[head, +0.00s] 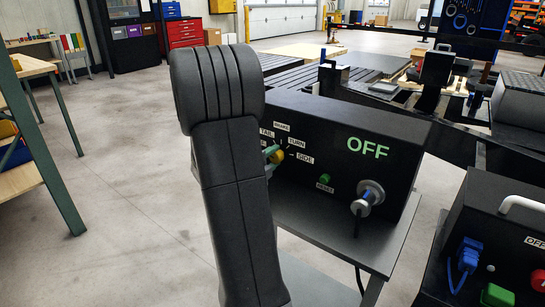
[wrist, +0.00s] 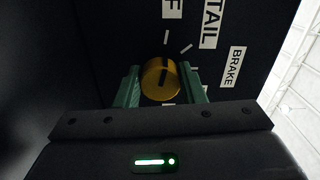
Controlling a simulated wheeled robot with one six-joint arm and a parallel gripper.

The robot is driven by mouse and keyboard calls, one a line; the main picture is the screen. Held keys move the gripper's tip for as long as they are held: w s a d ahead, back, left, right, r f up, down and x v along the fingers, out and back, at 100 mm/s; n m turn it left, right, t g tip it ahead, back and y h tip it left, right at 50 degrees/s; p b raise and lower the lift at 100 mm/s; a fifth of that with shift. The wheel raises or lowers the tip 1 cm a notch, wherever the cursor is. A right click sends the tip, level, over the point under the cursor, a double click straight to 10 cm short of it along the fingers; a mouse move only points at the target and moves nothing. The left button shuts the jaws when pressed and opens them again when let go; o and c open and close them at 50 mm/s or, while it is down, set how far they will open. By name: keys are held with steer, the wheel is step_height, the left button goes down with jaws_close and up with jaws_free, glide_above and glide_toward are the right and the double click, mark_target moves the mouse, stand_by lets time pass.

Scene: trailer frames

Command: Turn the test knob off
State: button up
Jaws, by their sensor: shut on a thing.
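The test knob (wrist: 160,79) is a round yellow knob with a dark pointer line on the front of a black box. In the wrist view its line points roughly up, toward the tick below a label ending in F. The knob also shows in the head view (head: 279,156), partly hidden by my arm. My gripper (wrist: 160,88) has its green fingers on both sides of the knob, shut on it. The black test box (head: 335,160) shows large green letters reading OFF.
Labels TAIL, BRAKE, TURN and SIDE surround the knob. A green reset button (head: 325,178) and a metal socket with a blue part (head: 368,198) are farther right on the box. Another black box (head: 490,245) stands at the lower right. Open floor lies at left.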

steer(key=shift+f+n, duration=0.1)
steer(key=shift+n, duration=0.3)
steer(key=o, duration=1)
steer(key=shift+s+a, duration=0.1)
steer(key=p+v, duration=0.1)
steer(key=v, duration=1.2)
steer(key=shift+s+a, duration=0.15)
steer(key=shift+s, duration=0.15)
steer(key=shift+w, duration=0.1)
steer(key=x, duration=1.3)
steer(key=shift+w+d+b, duration=0.3)
steer(key=shift+b, duration=0.1)
